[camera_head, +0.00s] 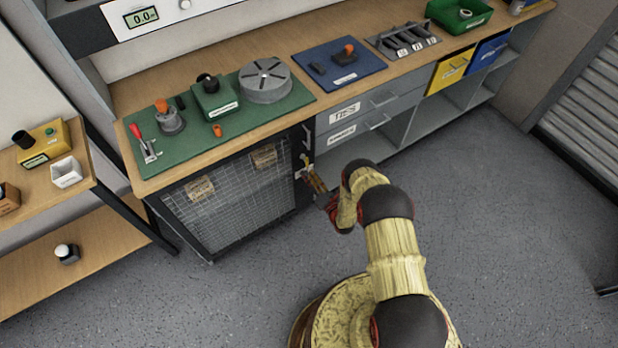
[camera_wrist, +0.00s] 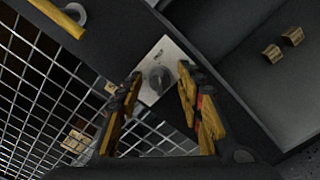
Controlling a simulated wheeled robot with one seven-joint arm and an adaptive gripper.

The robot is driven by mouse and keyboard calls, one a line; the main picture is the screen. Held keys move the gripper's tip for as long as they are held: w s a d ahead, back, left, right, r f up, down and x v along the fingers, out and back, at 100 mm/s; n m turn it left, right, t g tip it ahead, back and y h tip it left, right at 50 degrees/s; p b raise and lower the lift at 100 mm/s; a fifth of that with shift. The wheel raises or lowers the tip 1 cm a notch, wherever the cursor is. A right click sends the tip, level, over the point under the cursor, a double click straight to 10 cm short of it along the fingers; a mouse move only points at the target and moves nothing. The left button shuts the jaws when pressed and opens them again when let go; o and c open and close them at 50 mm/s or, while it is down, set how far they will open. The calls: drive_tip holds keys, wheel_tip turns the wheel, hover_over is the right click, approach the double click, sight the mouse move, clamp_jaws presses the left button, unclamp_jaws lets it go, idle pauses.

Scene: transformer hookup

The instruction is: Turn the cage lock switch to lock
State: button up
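The cage lock switch is a round grey knob (camera_wrist: 159,79) on a light metal plate (camera_wrist: 172,52), mounted on the dark frame of the cage door. In the wrist view my gripper (camera_wrist: 160,88) is open, with one yellow-and-black finger on each side of the knob. I cannot tell whether the fingers touch it. The mesh cage (camera_head: 232,199) sits under the bench in the head view, and its mesh shows at left in the wrist view. In the head view my gripper (camera_head: 312,178) is at the right edge of the cage front and partly covers the switch.
A door handle (camera_head: 305,138) is above the switch; its yellow-and-grey end shows in the wrist view (camera_wrist: 70,14). Drawers (camera_head: 365,115) and an open shelf (camera_head: 350,152) lie right of the cage. The floor in front (camera_head: 240,290) is clear.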

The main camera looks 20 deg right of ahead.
clamp_jaws()
drive_tip(key=shift+n, duration=0.3)
idle(0.3)
drive_tip(key=shift+s+a+n+b, duration=0.15)
drive_tip(key=shift+n+b, duration=1.8)
drive_tip(key=shift+n, duration=2.35)
drive_tip(key=shift+w+a+n+b, duration=0.15)
drive_tip(key=shift+n+b, duration=1.8)
drive_tip(key=shift+n, duration=2.35)
drive_tip(key=shift+s, duration=0.1)
drive_tip(key=shift+o, duration=0.6)
unclamp_jaws()
